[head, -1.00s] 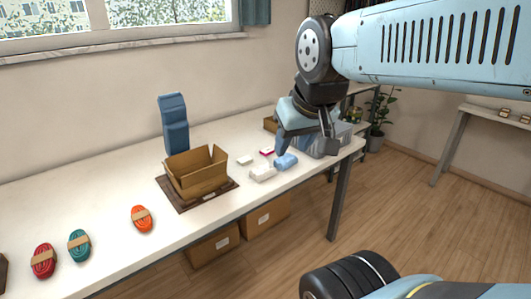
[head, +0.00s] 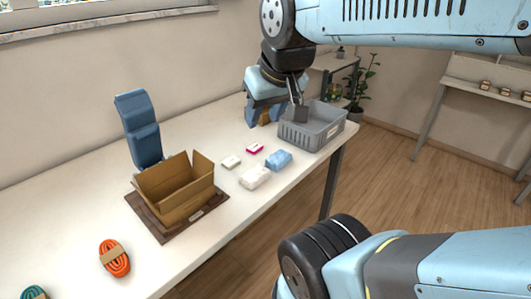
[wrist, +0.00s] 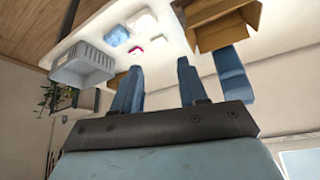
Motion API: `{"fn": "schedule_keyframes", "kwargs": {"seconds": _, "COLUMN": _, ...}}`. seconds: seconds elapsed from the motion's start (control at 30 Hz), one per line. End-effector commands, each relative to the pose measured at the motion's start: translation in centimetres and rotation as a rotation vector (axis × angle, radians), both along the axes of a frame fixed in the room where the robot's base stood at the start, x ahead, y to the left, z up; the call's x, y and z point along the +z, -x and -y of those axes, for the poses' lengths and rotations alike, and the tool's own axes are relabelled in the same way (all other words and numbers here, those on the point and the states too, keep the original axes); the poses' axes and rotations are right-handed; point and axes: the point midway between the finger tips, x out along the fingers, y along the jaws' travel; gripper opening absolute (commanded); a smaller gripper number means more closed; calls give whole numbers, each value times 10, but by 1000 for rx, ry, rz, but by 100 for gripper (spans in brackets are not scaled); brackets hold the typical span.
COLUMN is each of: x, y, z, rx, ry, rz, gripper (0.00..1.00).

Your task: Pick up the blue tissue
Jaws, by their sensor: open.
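The blue tissue (head: 278,160) is a small light-blue packet lying on the white table, in front of the grey crate and beside a white packet. It also shows near the top of the wrist view (wrist: 116,36), above the left finger. My gripper (head: 264,119) is behind the tissue in the head view, left of the crate. In the wrist view my gripper (wrist: 159,70) has its two blue fingers spread, with nothing between them. The gripper is apart from the tissue.
A white packet (head: 255,177), a smaller white packet (head: 231,162) and a pink-and-white packet (head: 255,149) lie close by. The grey crate (head: 328,138) stands at the right end. An open cardboard box (head: 178,196) sits on a brown mat at left, before a blue upright object (head: 142,130).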

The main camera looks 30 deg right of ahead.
Motion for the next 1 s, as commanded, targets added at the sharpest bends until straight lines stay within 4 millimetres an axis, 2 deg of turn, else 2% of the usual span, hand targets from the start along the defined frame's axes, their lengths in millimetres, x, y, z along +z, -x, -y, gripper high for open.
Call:
{"fn": "schedule_keyframes", "kwargs": {"seconds": 0.07, "x": 0, "y": 0, "z": 0, "rx": 0, "ry": 0, "rz": 0, "gripper": 44}}
{"fn": "schedule_keyframes", "kwargs": {"seconds": 0.27, "x": -2, "y": -9, "z": 4, "rx": 37, "ry": 48, "rz": -17, "gripper": 63}}
{"fn": "schedule_keyframes", "kwargs": {"seconds": 0.37, "x": -7, "y": -24, "z": 14, "rx": 104, "ry": 130, "rz": -45, "gripper": 72}}
{"fn": "schedule_keyframes", "kwargs": {"seconds": 0.57, "x": -25, "y": -68, "z": 36, "rx": 337, "ry": 352, "rz": -146, "gripper": 91}}
{"fn": "schedule_keyframes", "kwargs": {"seconds": 0.87, "x": -65, "y": -134, "z": 72, "rx": 764, "ry": 620, "rz": -323, "gripper": 92}}
{"fn": "schedule_keyframes", "kwargs": {"seconds": 1.0, "x": -91, "y": -162, "z": 89, "rx": 988, "ry": 709, "rz": -405, "gripper": 92}}
